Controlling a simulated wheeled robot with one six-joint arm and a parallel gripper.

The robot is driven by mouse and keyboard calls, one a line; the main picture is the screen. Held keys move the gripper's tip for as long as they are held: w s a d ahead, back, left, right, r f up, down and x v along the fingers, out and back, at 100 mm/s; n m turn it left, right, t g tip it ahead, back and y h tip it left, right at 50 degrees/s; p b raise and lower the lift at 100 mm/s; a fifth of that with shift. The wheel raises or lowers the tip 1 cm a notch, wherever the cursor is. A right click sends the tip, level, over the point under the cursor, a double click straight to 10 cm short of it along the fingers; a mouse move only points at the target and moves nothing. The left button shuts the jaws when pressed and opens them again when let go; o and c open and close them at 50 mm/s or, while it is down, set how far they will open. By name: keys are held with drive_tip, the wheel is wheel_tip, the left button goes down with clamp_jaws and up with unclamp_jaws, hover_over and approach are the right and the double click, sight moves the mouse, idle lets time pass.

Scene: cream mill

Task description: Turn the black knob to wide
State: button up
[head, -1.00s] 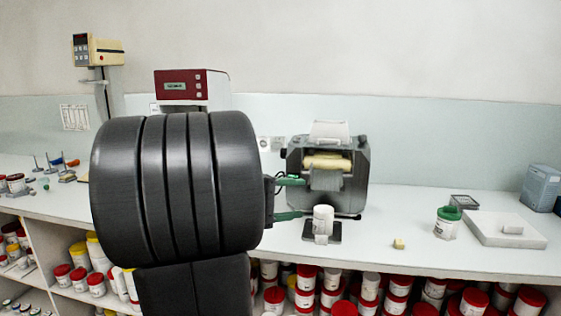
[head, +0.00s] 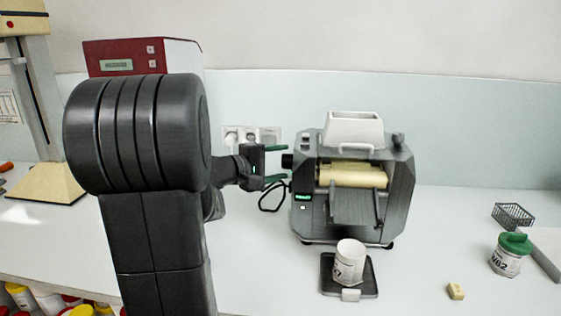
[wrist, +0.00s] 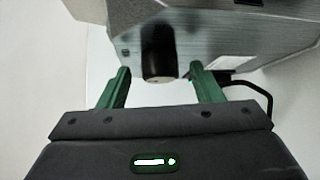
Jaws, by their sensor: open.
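The black knob (wrist: 158,64) sticks out of the grey mill's side in the wrist view. It also shows in the head view (head: 287,161) on the left side of the mill (head: 398,200). My gripper (wrist: 162,84) is open, with one green finger on each side of the knob's line. The knob's end lies between or just ahead of the fingertips, and gaps show on both sides. In the head view my gripper (head: 281,164) points right at the knob. Any markings for the knob's settings cannot be read.
A white hopper (head: 353,130) sits on top of the mill, above cream rollers (head: 352,175). A white cup (head: 349,263) stands on a dark pad (head: 327,279) in front. A black cable (head: 268,201) runs beside the mill. A green-lidded jar (head: 511,253) stands at right.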

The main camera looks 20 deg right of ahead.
drive_tip(key=shift+d+f, duration=0.1)
drive_tip(key=shift+d, duration=0.35)
drive_tip(key=c, duration=1)
drive_tip(key=shift+w+d+r+n+g+y+p, duration=0.15)
drive_tip(key=shift+n+g+y+p, duration=0.9)
drive_tip(key=shift+p, duration=2.15)
drive_tip(key=shift+w+r+n+g+y+p, duration=0.2)
drive_tip(key=shift+n+g+y+p, duration=0.8)
drive_tip(key=shift+p, duration=2.2)
drive_tip(key=shift+w+d+r+n+g+y+p, duration=0.2)
drive_tip(key=shift+n+g+y+p, duration=0.85)
drive_tip(key=shift+p, duration=2.15)
drive_tip(key=shift+s+a, duration=0.1)
drive_tip(key=shift+a, duration=0.05)
